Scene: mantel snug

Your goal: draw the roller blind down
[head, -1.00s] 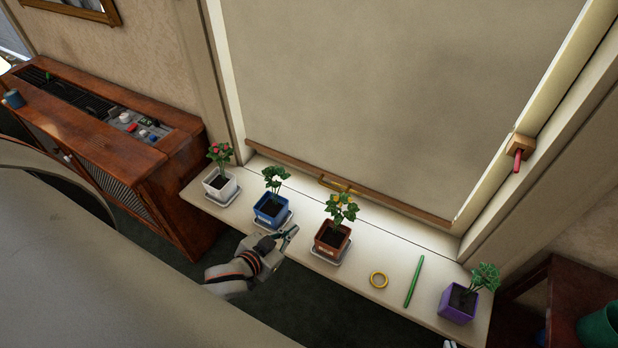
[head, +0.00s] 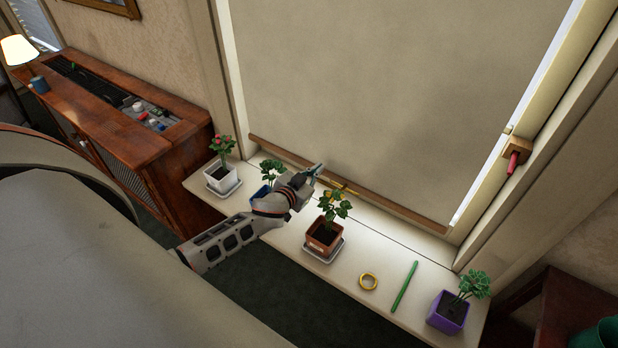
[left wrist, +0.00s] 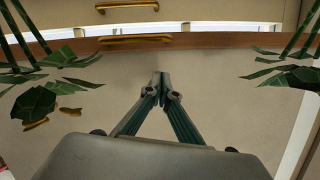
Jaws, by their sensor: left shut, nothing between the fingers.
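The beige roller blind (head: 370,90) hangs nearly to the sill, its wooden bottom bar (head: 400,210) just above it. A brass handle (head: 345,190) sits at the middle of the bar. My left gripper (head: 318,170) is shut and empty, above the sill near the handle, to its left in the head view. In the left wrist view its closed fingertips (left wrist: 165,85) point toward the bar (left wrist: 200,42) and handle (left wrist: 135,39), apart from them in the picture. Whether they touch the blind cannot be told. My right gripper is out of view.
The white sill (head: 330,275) holds a white-potted plant (head: 222,178), a blue pot (head: 261,196) partly behind my arm, a brown pot (head: 323,236) close to my gripper and a purple pot (head: 449,311).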

